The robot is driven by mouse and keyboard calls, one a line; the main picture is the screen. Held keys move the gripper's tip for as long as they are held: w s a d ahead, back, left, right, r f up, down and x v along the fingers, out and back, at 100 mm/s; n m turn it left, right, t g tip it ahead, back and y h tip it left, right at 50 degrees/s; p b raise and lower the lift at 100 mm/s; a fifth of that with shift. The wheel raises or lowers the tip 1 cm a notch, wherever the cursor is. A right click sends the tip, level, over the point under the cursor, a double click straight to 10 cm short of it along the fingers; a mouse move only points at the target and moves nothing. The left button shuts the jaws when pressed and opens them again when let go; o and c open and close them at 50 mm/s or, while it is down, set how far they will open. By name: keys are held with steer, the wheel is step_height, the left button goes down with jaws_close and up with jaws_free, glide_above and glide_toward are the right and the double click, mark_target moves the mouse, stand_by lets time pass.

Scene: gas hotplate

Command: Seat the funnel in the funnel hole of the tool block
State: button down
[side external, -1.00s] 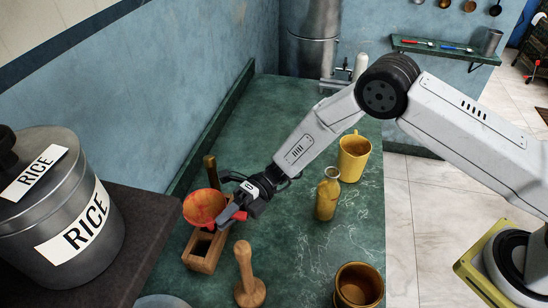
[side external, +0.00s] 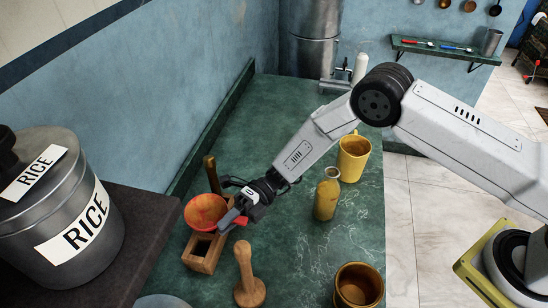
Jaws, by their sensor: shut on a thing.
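The orange-red funnel (side external: 205,211) is in my gripper (side external: 228,217), with its wide mouth facing up. My gripper is shut on it at its right side. The wooden tool block (side external: 203,255) stands on the green counter, under and just in front of the funnel. A dark square opening shows in the block's top, and a dark wooden handle (side external: 211,174) rises behind the funnel. The funnel's spout and the hole under it are hidden, so I cannot tell whether the spout is in the hole.
A wooden pestle (side external: 245,275) stands close in front of the block. A yellow bottle (side external: 326,200), a yellow mug (side external: 354,158) and a brown cup (side external: 358,288) stand to the right. A rice canister (side external: 70,230) is at the left. The green counter (side external: 290,120) is clear toward the back.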

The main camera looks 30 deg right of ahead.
steer(key=shift+s+a+f, duration=0.15)
steer(key=c, duration=0.6)
jaws_free()
steer(key=v, duration=0.8)
